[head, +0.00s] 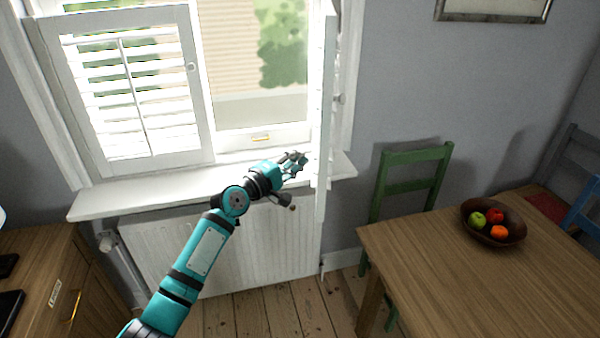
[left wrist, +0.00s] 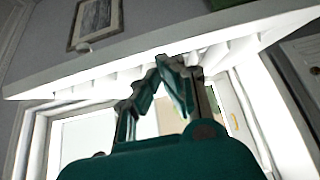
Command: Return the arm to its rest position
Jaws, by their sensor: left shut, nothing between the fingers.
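My left arm reaches from the bottom left of the head view toward the window. My left gripper (head: 298,160) is shut and empty, just above the right part of the white window sill (head: 130,198), close to the open right shutter (head: 326,110). In the left wrist view the gripper's fingers (left wrist: 165,68) meet at their tips, and the white shutter panel crosses above them. The left shutter (head: 130,95) has slats and stands partly across the left of the window. My right gripper is not in view.
A white radiator (head: 225,250) is below the sill. At right is a wooden table (head: 450,290) with a fruit bowl (head: 492,236), and a green chair (head: 412,185) beside it. A wooden cabinet (head: 45,270) stands at left. Bare floorboards (head: 270,310) show between them.

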